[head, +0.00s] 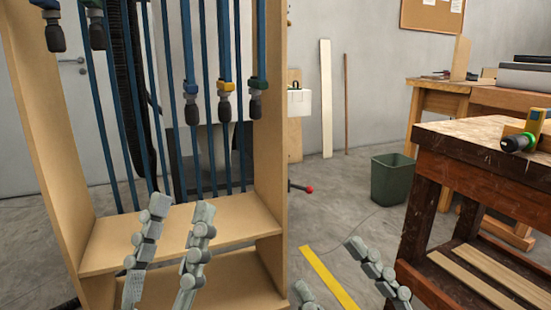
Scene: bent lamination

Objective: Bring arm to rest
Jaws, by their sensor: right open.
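My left gripper (182,207) shows at the lower left, with two grey jointed fingers pointing up in front of the wooden clamp rack (180,243). Its fingers stand apart with nothing between them, so it is open and empty. My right gripper (328,266) is at the lower middle, right of the rack. Its fingers are spread wide, open and empty, over the grey floor. Its left finger is mostly cut off by the bottom edge. Both forearms are out of view.
Several blue bar clamps (224,95) hang in the rack. A dark wooden workbench (470,145) stands at the right, with a tool on top. A green bin (393,180) stands behind. A yellow strip (328,278) marks the floor. Open floor lies between rack and workbench.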

